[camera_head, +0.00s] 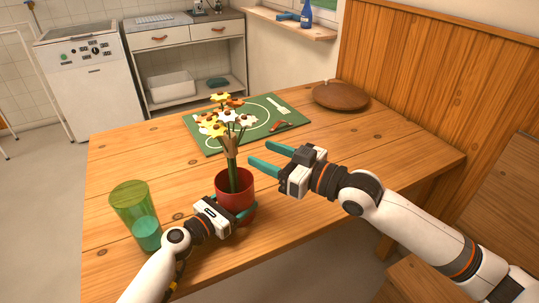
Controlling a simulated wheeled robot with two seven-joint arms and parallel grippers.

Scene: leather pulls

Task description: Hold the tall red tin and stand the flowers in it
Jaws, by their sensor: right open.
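The red tin (222,196) stands upright near the front middle of the wooden table. The flowers (228,118), with white, yellow and orange heads, stand in it, their green stems going down inside the rim. My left gripper (242,211) is at the tin's lower front, its teal fingers closed around it; part of the fingers is hidden by the tin. My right gripper (268,157) is open and empty, just right of the stems and above the table, its two teal fingers pointing left, apart from the flowers.
A green tumbler (135,210) stands left of the tin, close to my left arm. A green placemat (205,145) with a plate outline lies behind the flowers. A round brown board (340,96) lies at the back right by the wooden bench (420,75).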

